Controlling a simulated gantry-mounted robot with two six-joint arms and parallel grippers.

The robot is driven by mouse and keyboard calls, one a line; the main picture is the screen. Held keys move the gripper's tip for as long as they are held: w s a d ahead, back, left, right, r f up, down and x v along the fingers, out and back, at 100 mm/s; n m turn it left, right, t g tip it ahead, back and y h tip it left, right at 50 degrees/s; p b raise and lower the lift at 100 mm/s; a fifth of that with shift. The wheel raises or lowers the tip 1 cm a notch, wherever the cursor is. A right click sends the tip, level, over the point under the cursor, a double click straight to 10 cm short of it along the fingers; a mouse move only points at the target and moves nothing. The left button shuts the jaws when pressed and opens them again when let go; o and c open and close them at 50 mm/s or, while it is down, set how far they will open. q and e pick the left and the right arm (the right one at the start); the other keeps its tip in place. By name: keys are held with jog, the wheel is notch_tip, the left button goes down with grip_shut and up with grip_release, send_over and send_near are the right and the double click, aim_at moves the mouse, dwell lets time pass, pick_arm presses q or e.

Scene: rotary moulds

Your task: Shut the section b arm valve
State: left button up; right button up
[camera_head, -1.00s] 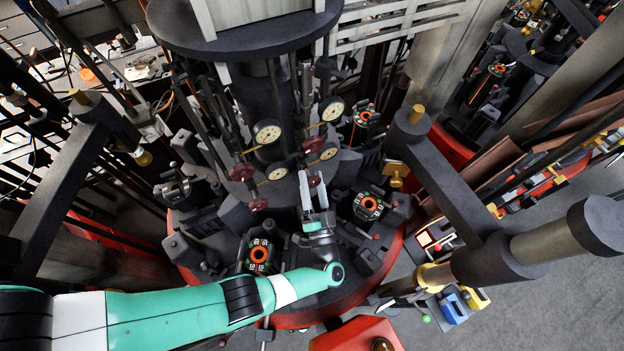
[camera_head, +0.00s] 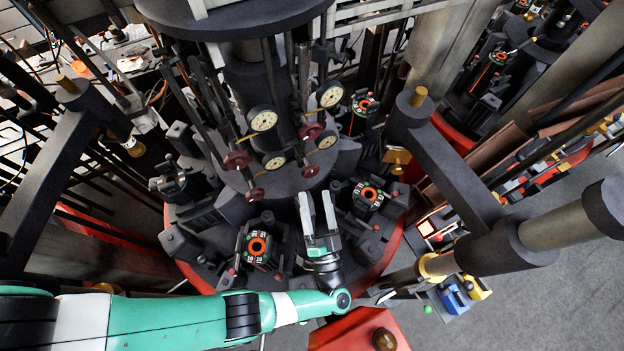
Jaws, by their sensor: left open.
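Several dark red round valve handles sit on the central column in the head view, beside white dial gauges. One is at the upper left (camera_head: 236,160), one at the lower left (camera_head: 256,195), one at the upper right (camera_head: 310,131) and one at the lower right (camera_head: 310,171). I cannot read any label that marks which is the section b arm valve. My left gripper (camera_head: 317,200) is open and empty, its two pale fingers pointing up the picture, just below the lower right handle in the picture. I see no contact with a handle. My right gripper is not in view.
Black moulds with orange rings stand on the round base, one left of my gripper (camera_head: 258,247) and one right (camera_head: 369,195). Gauges (camera_head: 262,118) and upright rods crowd the column. A thick dark machine arm (camera_head: 450,180) lies to the right. Grey floor (camera_head: 570,300) is clear at lower right.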

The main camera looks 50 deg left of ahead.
pick_arm(q)
jog(key=v, duration=0.3)
jog(key=shift+s+d+f+b, duration=0.15)
jog(key=shift+s+d+b, duration=0.05)
jog(key=shift+d+b, duration=0.2)
